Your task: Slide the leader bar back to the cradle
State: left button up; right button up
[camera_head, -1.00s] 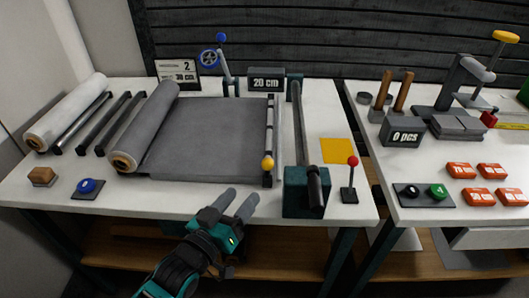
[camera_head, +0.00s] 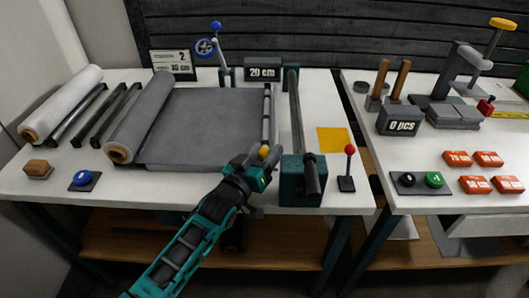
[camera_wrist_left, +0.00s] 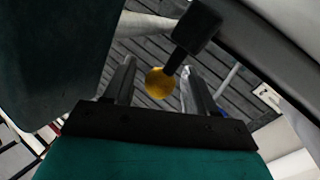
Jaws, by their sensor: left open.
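The leader bar (camera_head: 266,112) is a thin dark bar along the right edge of the grey sheet (camera_head: 205,120), away from the roll (camera_head: 142,110). A yellow knob (camera_head: 264,152) sits at its near end. My left gripper (camera_head: 261,161) is at this knob, its fingers partly hiding the bar's end. In the left wrist view the knob (camera_wrist_left: 159,82) shows between two spread fingers (camera_wrist_left: 158,75), with gaps on both sides. I cannot tell which part is the cradle. My right gripper is not in view.
A teal block (camera_head: 302,182) with a long dark bar stands just right of my gripper. A red-knobbed lever (camera_head: 348,170) is beyond it. A blue button (camera_head: 83,179) and a wooden block (camera_head: 39,169) lie front left. A "20 cm" display (camera_head: 263,71) stands behind.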

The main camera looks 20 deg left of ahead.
pick_arm(q)
jog(key=shift+w, duration=0.1)
jog(key=shift+c, duration=0.5)
grip_shut()
